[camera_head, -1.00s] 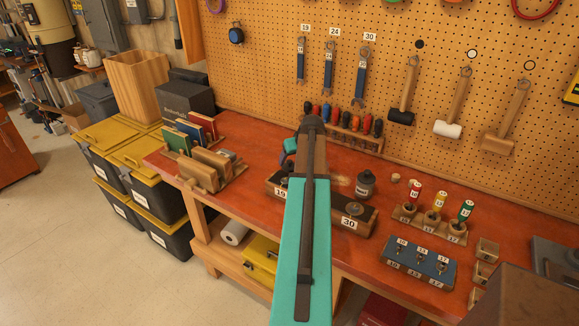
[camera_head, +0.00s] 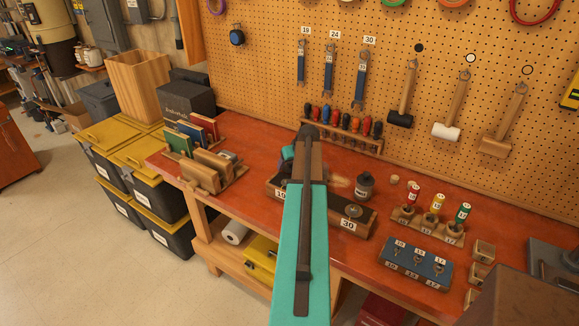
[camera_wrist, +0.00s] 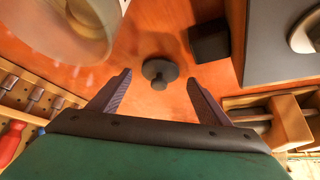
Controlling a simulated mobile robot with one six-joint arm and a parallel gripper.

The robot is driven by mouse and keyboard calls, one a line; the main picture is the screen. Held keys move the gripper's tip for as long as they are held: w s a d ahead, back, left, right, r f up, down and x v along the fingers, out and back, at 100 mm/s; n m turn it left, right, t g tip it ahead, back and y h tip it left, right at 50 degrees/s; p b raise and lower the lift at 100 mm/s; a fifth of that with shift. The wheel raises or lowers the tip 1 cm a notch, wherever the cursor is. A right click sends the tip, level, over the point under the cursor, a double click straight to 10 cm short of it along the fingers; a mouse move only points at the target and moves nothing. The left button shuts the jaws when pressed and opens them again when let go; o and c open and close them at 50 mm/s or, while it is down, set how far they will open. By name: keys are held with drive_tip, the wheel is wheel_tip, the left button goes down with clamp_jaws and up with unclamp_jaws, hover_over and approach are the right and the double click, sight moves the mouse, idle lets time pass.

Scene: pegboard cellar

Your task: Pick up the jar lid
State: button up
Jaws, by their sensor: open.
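A dark round lid (camera_wrist: 160,72) with a small knob lies on the red-orange bench top in the wrist view. I take it to be the jar lid. My gripper (camera_wrist: 159,78) is open, with its two purple-grey fingers on either side of the lid in the picture. Nothing is held between them, and I cannot tell the height left above the lid. In the head view my arm hides most of the gripper, and I cannot make out the lid. A dark labelled jar (camera_head: 365,186) stands on the bench right of the arm.
In the wrist view a black block (camera_wrist: 208,42) stands close beyond the right finger. A wooden tray (camera_wrist: 293,122) is at the right, a screwdriver rack (camera_wrist: 42,83) at the left, and a blurred, pale round object (camera_wrist: 65,30) at the upper left. The pegboard (camera_head: 270,75) rises behind the bench.

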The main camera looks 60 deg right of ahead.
drive_tip(key=shift+x, duration=0.8)
drive_tip(key=c, duration=1.1)
